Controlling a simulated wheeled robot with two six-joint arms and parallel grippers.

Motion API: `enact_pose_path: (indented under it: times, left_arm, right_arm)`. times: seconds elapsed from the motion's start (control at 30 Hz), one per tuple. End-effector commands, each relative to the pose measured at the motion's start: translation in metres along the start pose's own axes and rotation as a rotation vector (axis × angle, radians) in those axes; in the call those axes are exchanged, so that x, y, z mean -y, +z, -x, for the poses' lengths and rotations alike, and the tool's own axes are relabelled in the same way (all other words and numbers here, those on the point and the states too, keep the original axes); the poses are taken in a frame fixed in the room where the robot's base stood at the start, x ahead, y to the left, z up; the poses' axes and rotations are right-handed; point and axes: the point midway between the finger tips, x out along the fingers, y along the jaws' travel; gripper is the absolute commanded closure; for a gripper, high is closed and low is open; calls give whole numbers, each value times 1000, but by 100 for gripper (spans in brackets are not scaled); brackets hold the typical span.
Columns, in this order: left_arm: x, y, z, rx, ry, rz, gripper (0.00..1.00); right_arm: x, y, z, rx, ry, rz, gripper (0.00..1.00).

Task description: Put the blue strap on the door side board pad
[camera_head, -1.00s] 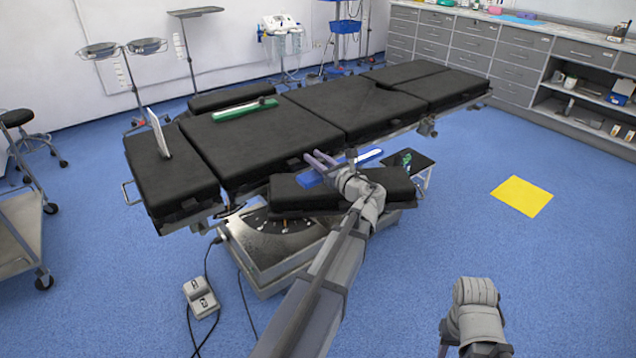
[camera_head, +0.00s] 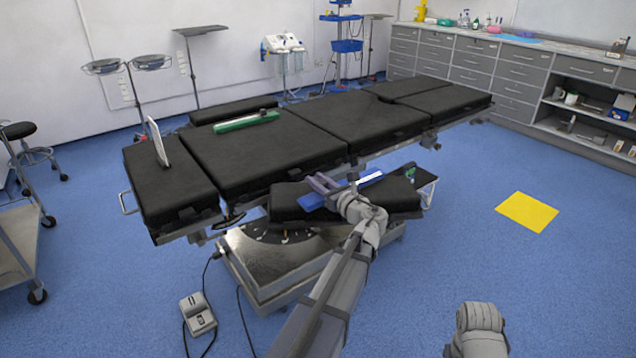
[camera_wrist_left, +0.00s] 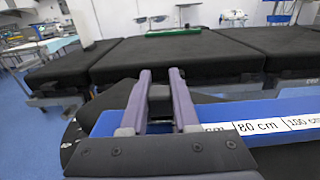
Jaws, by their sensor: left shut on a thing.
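The blue strap (camera_head: 370,177) is a long flat strip. In the left wrist view the strap (camera_wrist_left: 270,107) carries a white label with "80 cm" and "100 cm" marks. My left gripper (camera_head: 325,183) is shut on the strap, with its purple fingers (camera_wrist_left: 160,75) pointing toward the table. The strap's shorter end shows left of the fingers. The near black side board pad (camera_head: 287,208) is directly under the strap; whether they touch I cannot tell. My right arm shows at the bottom right, but its gripper is out of view.
The black operating table (camera_head: 285,150) stands just behind the side pad. A green strip (camera_head: 246,122) and a white upright plate (camera_head: 157,142) are on it. A foot pedal (camera_head: 198,313) and cables lie on the floor. Floor at the right is clear around a yellow mat (camera_head: 527,211).

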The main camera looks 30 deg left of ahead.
Motion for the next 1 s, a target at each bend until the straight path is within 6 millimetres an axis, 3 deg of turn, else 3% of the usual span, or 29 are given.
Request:
enact_pose_path:
  times: [0.03,0.27,0.6,1.0]
  left_arm:
    - [0,-1,0,0,0,0,68]
    - [0,-1,0,0,0,0,42]
    - [0,3,2,0,-1,0,41]
    - [-1,2,78,0,-4,0,41]
  right_arm:
    - [0,0,-1,0,0,0,58]
    - [0,0,-1,0,0,0,58]
    - [0,0,3,0,0,0,58]
    - [0,0,1,0,0,0,58]
